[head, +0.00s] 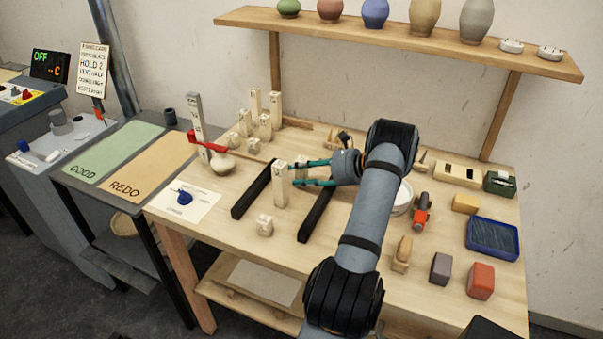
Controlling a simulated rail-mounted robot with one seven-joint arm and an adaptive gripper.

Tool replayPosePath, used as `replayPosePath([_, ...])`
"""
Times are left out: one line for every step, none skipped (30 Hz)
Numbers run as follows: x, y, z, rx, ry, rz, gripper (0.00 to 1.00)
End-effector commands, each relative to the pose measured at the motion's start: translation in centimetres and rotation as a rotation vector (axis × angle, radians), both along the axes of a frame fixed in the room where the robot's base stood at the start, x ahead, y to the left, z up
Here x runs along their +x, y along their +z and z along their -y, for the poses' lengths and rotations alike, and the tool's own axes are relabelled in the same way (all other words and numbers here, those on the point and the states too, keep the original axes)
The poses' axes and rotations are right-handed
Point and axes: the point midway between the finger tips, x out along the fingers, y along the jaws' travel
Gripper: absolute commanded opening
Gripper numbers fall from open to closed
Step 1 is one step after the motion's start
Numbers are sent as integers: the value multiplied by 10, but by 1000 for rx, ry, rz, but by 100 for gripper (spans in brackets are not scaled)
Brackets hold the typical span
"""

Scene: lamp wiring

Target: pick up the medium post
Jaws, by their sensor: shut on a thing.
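A pale wooden post (281,190) with a dark mark near its top stands upright at the fingertips of my gripper (291,174). My gripper reaches in from the right with its two teal fingers shut on this post. The post is between two black bars, the left bar (253,190) and the right bar (317,215). I cannot tell whether its foot touches the table. A short post (264,226) stands on the table in front of it. Several other pale posts of different heights, including a tall one (275,108), stand at the back left.
A round pale vase (222,164) and a grey upright gauge (196,118) with a red arm stand to the left. A white sheet (184,204) lies at the front left. A blue tray (492,239) and small blocks sit at the right. A shelf (400,41) with vases hangs above.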

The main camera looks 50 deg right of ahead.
Motion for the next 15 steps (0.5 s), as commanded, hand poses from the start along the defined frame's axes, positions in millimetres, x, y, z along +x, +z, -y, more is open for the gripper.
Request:
replayPosePath([0, 0, 0, 0, -1, 0, 11])
replayPosePath([0, 0, 0, 0, -1, 0, 9])
replayPosePath([0, 0, 0, 0, -1, 0, 7])
replayPosePath([0, 1, 0, 0, -1, 1, 7])
replayPosePath([0, 1, 0, 0, -1, 1, 7])
replayPosePath([0, 1, 0, 0, -1, 1, 7])
replayPosePath([0, 1, 0, 0, -1, 1, 6])
replayPosePath([0, 1, 0, 0, -1, 1, 6])
replayPosePath([0, 1, 0, 0, -1, 1, 6])
replayPosePath([0, 1, 0, 0, -1, 1, 6])
replayPosePath([0, 2, 1, -1, -1, 1, 6])
replayPosePath([0, 3, 1, -1, -1, 1, 6])
replayPosePath([0, 4, 1, -1, -1, 1, 6])
replayPosePath([0, 6, 1, -1, -1, 2, 6])
replayPosePath([0, 9, 1, -2, -1, 3, 6])
